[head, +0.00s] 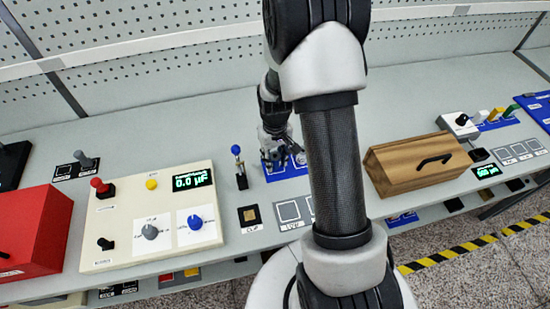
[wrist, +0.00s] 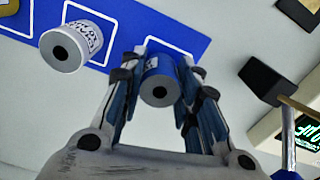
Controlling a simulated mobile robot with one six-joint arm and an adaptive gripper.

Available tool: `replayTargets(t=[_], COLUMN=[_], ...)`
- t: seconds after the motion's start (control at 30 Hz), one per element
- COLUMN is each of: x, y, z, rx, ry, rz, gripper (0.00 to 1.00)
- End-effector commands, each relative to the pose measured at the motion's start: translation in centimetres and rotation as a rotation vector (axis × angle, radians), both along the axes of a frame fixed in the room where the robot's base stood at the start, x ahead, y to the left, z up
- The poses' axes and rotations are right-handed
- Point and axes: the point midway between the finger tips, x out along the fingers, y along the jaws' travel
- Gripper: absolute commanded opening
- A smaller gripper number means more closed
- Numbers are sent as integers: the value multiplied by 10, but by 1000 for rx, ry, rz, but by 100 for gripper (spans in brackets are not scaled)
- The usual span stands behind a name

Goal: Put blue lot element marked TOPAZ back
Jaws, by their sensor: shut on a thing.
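My gripper (wrist: 160,86) is shut on a blue cylindrical element (wrist: 160,90) with a dark hole in its end. A pale patch shows on its side, but its marking is mostly hidden by the fingers. It is over the blue mat (wrist: 118,16) at a white-outlined square; I cannot tell whether it touches the mat. In the head view my gripper (head: 275,135) is over the mat (head: 290,173), and the held element is hard to separate.
A blue-knobbed lever (head: 238,165) stands close left of the mat. The cream control panel (head: 150,215) and red box (head: 30,232) are farther left. A wooden box (head: 415,165) is right of my arm. A black block (wrist: 262,80) is right of my gripper.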

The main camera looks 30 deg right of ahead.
Motion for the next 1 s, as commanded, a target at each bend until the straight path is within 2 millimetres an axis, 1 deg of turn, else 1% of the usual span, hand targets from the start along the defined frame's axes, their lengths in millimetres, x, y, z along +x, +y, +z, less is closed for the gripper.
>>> replayTargets(t=[0.13, 0.17, 0.43, 0.77, 0.87, 0.97, 1.0], x=[0, 0, 0, 0, 0, 1, 1], y=[0, 0, 0, 0, 0, 0, 0], z=[-5, -4, -3, -2, 6, 22, 30], rx=[0, 0, 0, 0, 0, -1, -1], ry=[0, 0, 0, 0, -2, -3, -4], rz=[0, 0, 0, 0, 0, 0, 0], gripper=[2, 31, 49, 50, 50, 50, 50])
